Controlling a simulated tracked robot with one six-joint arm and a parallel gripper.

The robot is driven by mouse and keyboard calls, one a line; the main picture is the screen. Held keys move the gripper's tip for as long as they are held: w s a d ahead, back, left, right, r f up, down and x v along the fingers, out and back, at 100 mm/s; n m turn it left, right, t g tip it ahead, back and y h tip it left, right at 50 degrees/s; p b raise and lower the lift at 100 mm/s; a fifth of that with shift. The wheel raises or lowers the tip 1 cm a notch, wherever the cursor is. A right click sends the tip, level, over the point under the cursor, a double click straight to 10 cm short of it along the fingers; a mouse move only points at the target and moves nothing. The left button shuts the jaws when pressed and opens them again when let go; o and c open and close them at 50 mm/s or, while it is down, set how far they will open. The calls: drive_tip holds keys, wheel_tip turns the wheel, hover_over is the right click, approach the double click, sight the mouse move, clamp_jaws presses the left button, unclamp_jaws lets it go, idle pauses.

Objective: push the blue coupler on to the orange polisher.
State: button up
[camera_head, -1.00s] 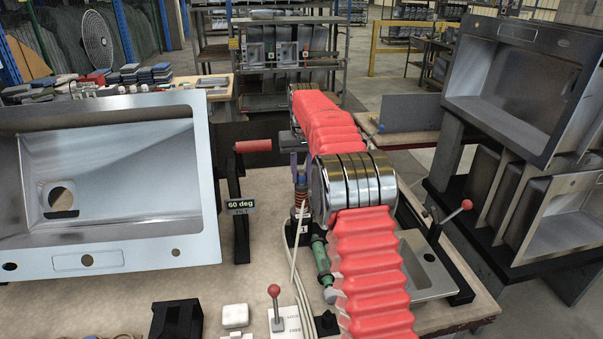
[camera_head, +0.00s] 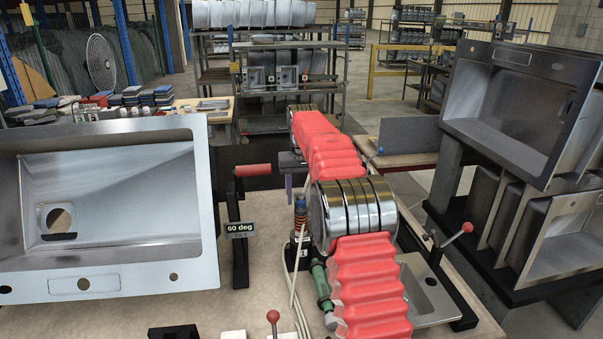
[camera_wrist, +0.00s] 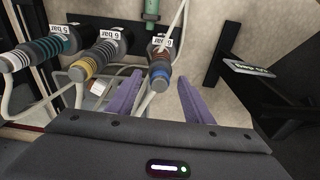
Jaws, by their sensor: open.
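A blue coupler (camera_wrist: 159,78) sits at the near end of an orange-and-dark ringed fitting (camera_wrist: 164,55) in the wrist view. In the head view the blue piece (camera_head: 300,201) is at the top of the upright ringed fitting (camera_head: 300,219). I cannot tell which body is the orange polisher, or whether the coupler is fully seated. My gripper (camera_wrist: 160,76) is open, with one purple finger on each side of the blue coupler and a gap showing on both sides. In the head view one purple finger (camera_head: 289,186) shows; my arm hides the rest.
Yellow-ringed (camera_wrist: 88,66) and teal-ringed (camera_wrist: 38,50) fittings stand left of the coupler in the wrist view. Pale hoses loop around them. A tilted steel sink (camera_head: 115,255), a 60 deg sign (camera_head: 240,228) and a red-knobbed lever (camera_head: 272,317) are nearby.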

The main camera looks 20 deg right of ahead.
sight(302, 211)
wheel_tip(302, 211, up, 12)
drive_tip(key=s, duration=0.1)
drive_tip(key=shift+s+a, duration=0.15)
drive_tip(key=shift+s, duration=0.05)
idle(0.3)
drive_tip(key=shift+r, duration=0.1)
idle(0.8)
